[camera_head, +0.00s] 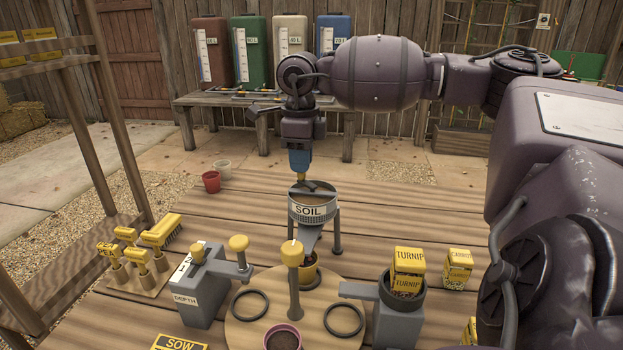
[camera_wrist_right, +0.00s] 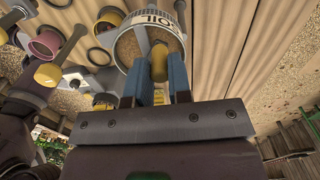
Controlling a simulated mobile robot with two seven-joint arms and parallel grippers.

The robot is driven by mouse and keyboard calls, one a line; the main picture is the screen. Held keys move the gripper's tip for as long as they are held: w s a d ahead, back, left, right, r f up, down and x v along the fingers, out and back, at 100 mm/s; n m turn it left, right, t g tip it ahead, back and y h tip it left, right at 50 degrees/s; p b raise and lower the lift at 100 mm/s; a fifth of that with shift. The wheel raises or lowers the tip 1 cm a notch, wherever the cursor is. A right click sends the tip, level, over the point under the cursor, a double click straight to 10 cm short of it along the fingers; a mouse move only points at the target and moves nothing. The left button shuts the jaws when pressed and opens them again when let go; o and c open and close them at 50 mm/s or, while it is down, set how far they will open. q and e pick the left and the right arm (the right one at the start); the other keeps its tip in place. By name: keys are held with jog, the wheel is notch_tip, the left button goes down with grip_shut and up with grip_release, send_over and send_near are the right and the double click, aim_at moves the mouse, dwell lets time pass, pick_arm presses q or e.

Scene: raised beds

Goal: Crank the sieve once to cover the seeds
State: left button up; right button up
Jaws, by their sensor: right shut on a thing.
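The sieve (camera_head: 312,214) is a round grey drum marked SOIL, with brown soil inside, on legs on the wooden table. Its crank handle has a yellow knob (camera_wrist_right: 159,62), seen in the right wrist view. My right gripper (camera_head: 299,172) points down over the sieve's rim, its blue fingers (camera_wrist_right: 160,88) shut on the knob. The sieve also shows in the right wrist view (camera_wrist_right: 132,48). A yellow pot (camera_head: 310,274) stands under the sieve's chute on the turntable (camera_head: 255,332). The seeds are not visible. My left gripper is not in view.
A post with a yellow knob (camera_head: 292,252) rises from the turntable. The grey DEPTH device (camera_head: 200,290) stands left, and a grey holder with TURNIP packets (camera_head: 408,272) right. A dark pink pot (camera_head: 283,338) is at front. Table behind the sieve is mostly clear.

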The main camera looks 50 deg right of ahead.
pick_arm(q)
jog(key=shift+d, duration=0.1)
pick_arm(e)
jog(key=shift+s+d, duration=0.1)
jog(key=shift+d, duration=0.35)
jog(key=shift+s+d+r+p, duration=0.1)
jog(key=shift+s+d+p, duration=0.2)
jog(key=shift+d+p, duration=0.15)
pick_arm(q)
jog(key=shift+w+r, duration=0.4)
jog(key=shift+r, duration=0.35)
pick_arm(e)
jog(key=shift+s+d, duration=0.1)
jog(key=shift+s+d+p, duration=0.3)
jog(key=shift+s+p, duration=0.25)
jog(key=shift+p, duration=0.1)
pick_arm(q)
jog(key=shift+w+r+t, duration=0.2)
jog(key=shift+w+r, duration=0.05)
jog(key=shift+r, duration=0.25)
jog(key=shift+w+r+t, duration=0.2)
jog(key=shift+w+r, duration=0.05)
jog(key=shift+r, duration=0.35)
pick_arm(e)
jog(key=shift+s, duration=0.1)
